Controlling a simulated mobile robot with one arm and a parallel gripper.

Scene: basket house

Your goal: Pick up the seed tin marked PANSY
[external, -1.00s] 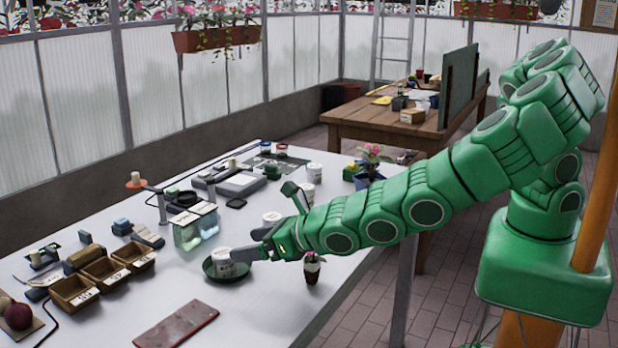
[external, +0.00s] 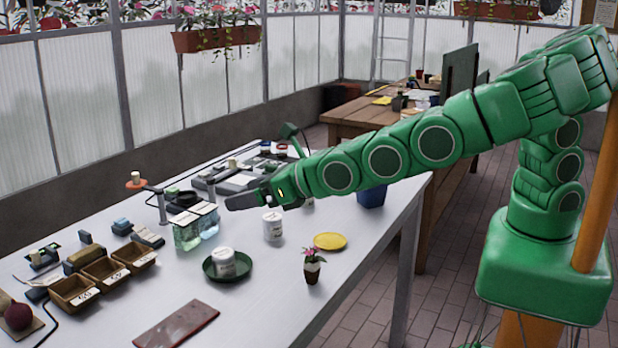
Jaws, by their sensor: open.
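A white tin (external: 224,263) stands upright in a round green dish (external: 246,272) near the middle of the table. A second white tin (external: 273,226) stands on the bare table, behind it and to the right. Their lettering is too small to read, so I cannot tell which is marked PANSY. My gripper (external: 231,203) is open and empty, raised above the table. In the picture it is above the tin in the dish and left of the second tin, apart from both. My arm hides part of the table behind it.
Glass bottles (external: 187,232) stand just left of my gripper. A small potted flower (external: 312,268), a yellow disc (external: 330,241) and a blue pot (external: 371,195) are to the right. Wooden boxes (external: 75,292) are at left. A reddish slab (external: 177,326) lies in front.

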